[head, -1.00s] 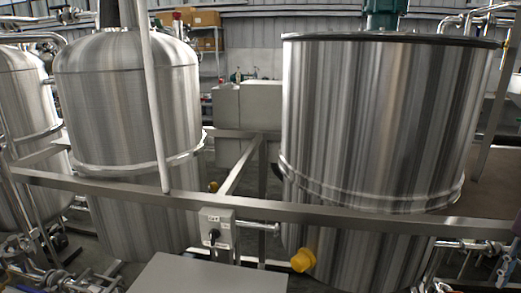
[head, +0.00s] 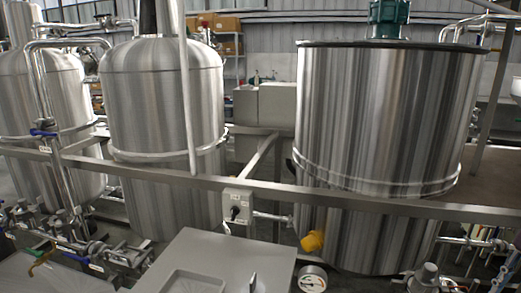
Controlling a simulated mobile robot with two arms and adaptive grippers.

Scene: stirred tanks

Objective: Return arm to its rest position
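Neither of my arms nor grippers shows in the head view. A large steel tank (head: 375,120) with a flat dark lid and a green motor (head: 387,18) on top stands at the right. A domed steel tank (head: 165,100) stands left of centre, and another domed tank (head: 45,110) is at the far left. A grey switch box (head: 237,207) with a black knob is on the steel rail (head: 350,198) in front of the tanks.
A flat grey top (head: 215,250) with a shallow recess is at the bottom centre, with a small dark upright piece near its edge. A round gauge (head: 312,279) is beside it. Pipes and valves crowd both lower corners. A yellow cap (head: 312,242) juts from the right tank.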

